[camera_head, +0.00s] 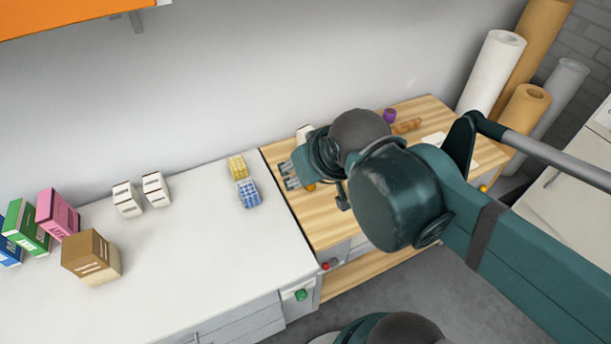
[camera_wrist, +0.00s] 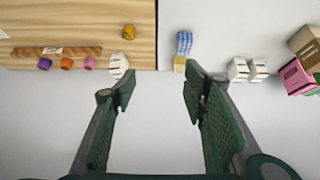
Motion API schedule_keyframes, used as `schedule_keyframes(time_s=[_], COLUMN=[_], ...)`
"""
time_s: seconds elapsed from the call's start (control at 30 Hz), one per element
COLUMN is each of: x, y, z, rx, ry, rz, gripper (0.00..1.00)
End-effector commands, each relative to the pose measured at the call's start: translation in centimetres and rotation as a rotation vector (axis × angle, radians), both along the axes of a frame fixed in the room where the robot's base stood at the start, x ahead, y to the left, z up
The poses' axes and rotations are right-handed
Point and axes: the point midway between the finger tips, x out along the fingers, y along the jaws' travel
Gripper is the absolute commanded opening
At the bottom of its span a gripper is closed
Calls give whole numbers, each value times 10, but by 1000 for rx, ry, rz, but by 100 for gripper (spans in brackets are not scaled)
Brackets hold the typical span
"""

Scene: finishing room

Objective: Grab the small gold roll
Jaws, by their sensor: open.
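A small gold roll (camera_wrist: 128,32) lies on the wooden worktop near its edge with the white counter in the wrist view. In the head view, a bit of gold (camera_head: 310,187) that seems to be this roll shows beside my gripper, mostly hidden by it. My gripper (camera_head: 291,176) is over the joint between the wooden top and the white counter. In the wrist view my gripper (camera_wrist: 160,82) has its two green fingers wide apart with nothing between them. The gold roll is apart from the fingers, ahead and slightly left of their middle.
Purple (camera_wrist: 44,63), orange (camera_wrist: 66,63) and pink (camera_wrist: 90,63) rolls line a wooden strip (camera_wrist: 50,51). A white box (camera_wrist: 118,65) stands near the left finger. Yellow (camera_head: 237,167) and blue (camera_head: 248,193) patterned packs sit on the white counter (camera_head: 200,240), beside cartons.

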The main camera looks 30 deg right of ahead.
Motion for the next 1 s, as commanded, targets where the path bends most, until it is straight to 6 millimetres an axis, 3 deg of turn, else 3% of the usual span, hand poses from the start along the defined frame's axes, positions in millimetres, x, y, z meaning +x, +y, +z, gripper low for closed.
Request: schedule_keyframes(time_s=[0.47, 1.0], x=[12, 60], y=[-4, -23], z=[-3, -24], rx=[31, 156], ry=[28, 147], rz=[-54, -299], gripper=[44, 44])
